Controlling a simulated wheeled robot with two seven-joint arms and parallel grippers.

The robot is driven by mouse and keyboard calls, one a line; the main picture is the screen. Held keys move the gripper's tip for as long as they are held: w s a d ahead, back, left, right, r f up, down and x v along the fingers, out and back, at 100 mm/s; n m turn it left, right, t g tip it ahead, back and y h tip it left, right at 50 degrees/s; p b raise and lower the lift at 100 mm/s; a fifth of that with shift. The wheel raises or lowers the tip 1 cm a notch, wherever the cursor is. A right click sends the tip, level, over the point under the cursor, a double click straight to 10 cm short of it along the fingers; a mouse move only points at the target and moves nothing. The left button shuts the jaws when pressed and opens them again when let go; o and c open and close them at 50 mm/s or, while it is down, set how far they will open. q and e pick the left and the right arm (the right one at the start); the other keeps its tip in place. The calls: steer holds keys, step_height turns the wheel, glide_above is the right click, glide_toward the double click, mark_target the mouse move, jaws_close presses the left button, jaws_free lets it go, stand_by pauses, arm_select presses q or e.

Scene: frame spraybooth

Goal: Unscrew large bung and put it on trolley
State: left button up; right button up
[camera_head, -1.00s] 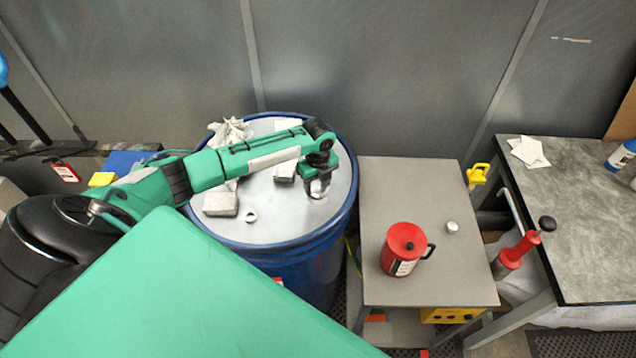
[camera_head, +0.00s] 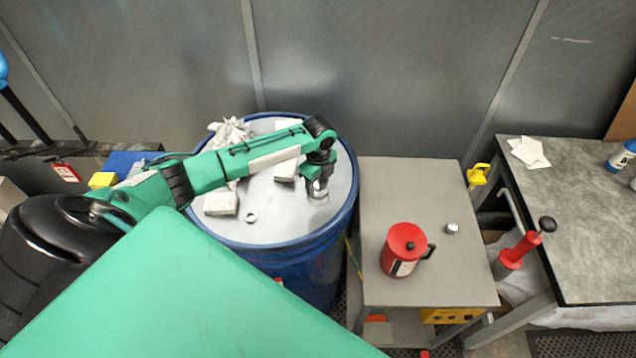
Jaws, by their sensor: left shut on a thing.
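A blue drum (camera_head: 285,262) with a pale grey lid stands in the middle of the view. My left gripper (camera_head: 318,192) points down at the right part of the lid and is shut on the large bung, which is mostly hidden between the fingers. I cannot tell whether the bung is still seated in its hole. A small ring-shaped opening (camera_head: 251,217) shows on the front of the lid. The grey trolley (camera_head: 390,190) stands just right of the drum. My right gripper is not in view.
A red can (camera_head: 402,252) with a black handle and a small silver cap (camera_head: 452,228) stand on the trolley top. The trolley's back half is clear. A workbench (camera_head: 590,220) stands at the right.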

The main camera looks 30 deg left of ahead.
mark_target(318, 185)
arm_select(q)
steer(key=shift+r, duration=1.7)
